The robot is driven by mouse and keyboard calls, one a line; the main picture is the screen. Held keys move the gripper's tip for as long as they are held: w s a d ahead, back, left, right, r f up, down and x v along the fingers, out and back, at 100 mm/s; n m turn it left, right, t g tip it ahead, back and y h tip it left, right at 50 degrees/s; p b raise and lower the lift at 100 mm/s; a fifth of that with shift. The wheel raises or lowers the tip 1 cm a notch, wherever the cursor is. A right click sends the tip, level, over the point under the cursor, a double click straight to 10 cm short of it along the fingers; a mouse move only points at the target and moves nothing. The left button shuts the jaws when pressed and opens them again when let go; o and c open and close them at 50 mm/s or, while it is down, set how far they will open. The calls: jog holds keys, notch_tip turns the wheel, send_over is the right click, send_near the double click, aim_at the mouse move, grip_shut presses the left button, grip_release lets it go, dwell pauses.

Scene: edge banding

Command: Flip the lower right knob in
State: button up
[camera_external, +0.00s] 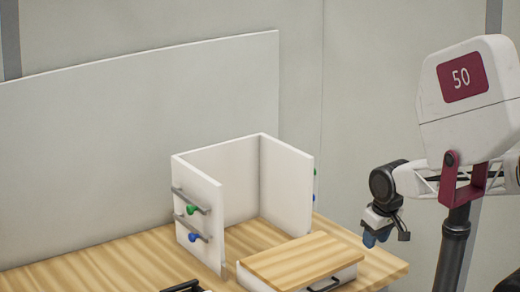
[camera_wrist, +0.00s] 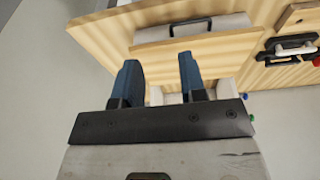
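A white three-walled unit (camera_external: 262,180) stands on the wooden table. Its left panel (camera_external: 203,222) carries a green knob (camera_external: 190,209) above a blue knob (camera_external: 193,237), each beside a grey handle. On the outer face of its right panel (camera_external: 287,186), a green knob (camera_external: 316,172) and a blue bit (camera_external: 314,197) below it show edge-on. In the wrist view, a small blue knob (camera_wrist: 245,96) and a green one (camera_wrist: 252,118) stick out past my gripper's mount. My gripper (camera_external: 386,237) hangs right of the unit, apart from it. Its blue fingers (camera_wrist: 161,65) are spread and empty.
A low wood-topped box (camera_external: 300,262) with a dark handle (camera_external: 323,284) stands at the table's front, near the unit. Dark and white handles (camera_wrist: 290,48) lie at the wrist view's right. Beyond the table's right edge is free room.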

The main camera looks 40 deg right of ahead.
jog(key=shift+w, duration=0.1)
jog(key=c, duration=0.5)
jog(key=shift+w+r, duration=0.15)
jog(key=shift+w, duration=0.1)
grip_shut()
jog(key=w+d+r+y, duration=0.2)
jog(key=w+d, duration=0.3)
jog(key=w, duration=0.6)
jog(key=w+d+r+y, duration=0.1)
jog(key=w+d, duration=0.3)
jog(key=w, duration=0.7)
jog(key=w+d+f+t+y, duration=0.1)
jog(key=w+d+f, duration=0.1)
jog(key=w+d, duration=0.6)
jog(key=w+d+f+t+y, duration=0.1)
jog(key=w+d+f, duration=0.1)
jog(key=w+d, duration=0.6)
jog(key=d, duration=0.3)
jog(key=shift+w+f+n+y, duration=0.15)
jog(key=shift+f+n+y, duration=0.15)
jog(key=shift+n, duration=0.1)
